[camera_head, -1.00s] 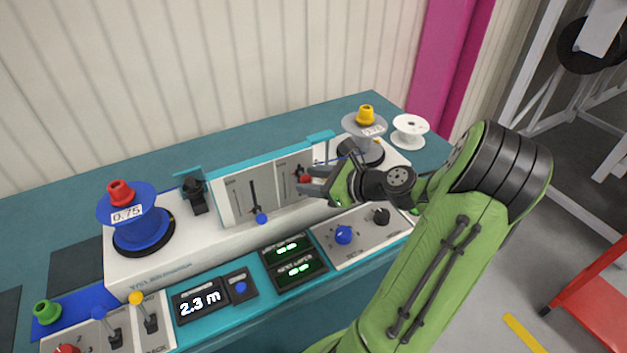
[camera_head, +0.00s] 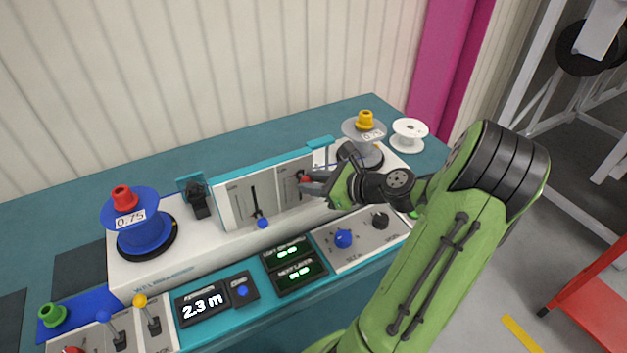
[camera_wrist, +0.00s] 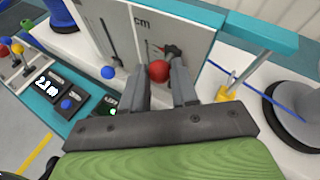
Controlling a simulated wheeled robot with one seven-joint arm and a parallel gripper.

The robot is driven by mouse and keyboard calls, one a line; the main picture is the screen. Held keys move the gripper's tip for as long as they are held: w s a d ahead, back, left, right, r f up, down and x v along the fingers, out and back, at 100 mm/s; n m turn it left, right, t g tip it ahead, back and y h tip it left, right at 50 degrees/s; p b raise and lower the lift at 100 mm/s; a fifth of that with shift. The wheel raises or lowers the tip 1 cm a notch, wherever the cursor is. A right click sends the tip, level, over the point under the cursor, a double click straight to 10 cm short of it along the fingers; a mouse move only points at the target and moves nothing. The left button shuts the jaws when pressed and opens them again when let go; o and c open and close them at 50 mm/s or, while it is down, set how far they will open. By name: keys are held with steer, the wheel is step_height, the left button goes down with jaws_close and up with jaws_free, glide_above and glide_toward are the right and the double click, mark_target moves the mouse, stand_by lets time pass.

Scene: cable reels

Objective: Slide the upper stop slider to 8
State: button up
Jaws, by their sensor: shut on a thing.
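The slider panel (camera_head: 236,203) is an upright pale plate with a teal top edge, on the white machine body. It carries two vertical sliders. The left one has a blue knob (camera_head: 262,223) low in its slot; it also shows in the wrist view (camera_wrist: 108,72). The right one has a red knob (camera_wrist: 159,71), seen between my fingertips in the wrist view. My gripper (camera_head: 309,184) is shut on the red knob, from the right in the head view. The scale numbers are too small to read, and my fingers hide part of the right slot.
A blue reel (camera_head: 146,236) stands left of the panel, and a grey reel (camera_head: 364,131) with a yellow cap right of it. An empty white spool (camera_head: 409,134) stands behind.

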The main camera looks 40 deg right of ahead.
steer(key=o, duration=1.1)
steer(key=shift+c, duration=0.2)
steer(key=p+v, duration=0.4)
steer(key=v, duration=1.1)
steer(key=shift+s+r+p, duration=0.2)
steer(key=shift+s+p, duration=0.15)
steer(key=shift+p, duration=0.05)
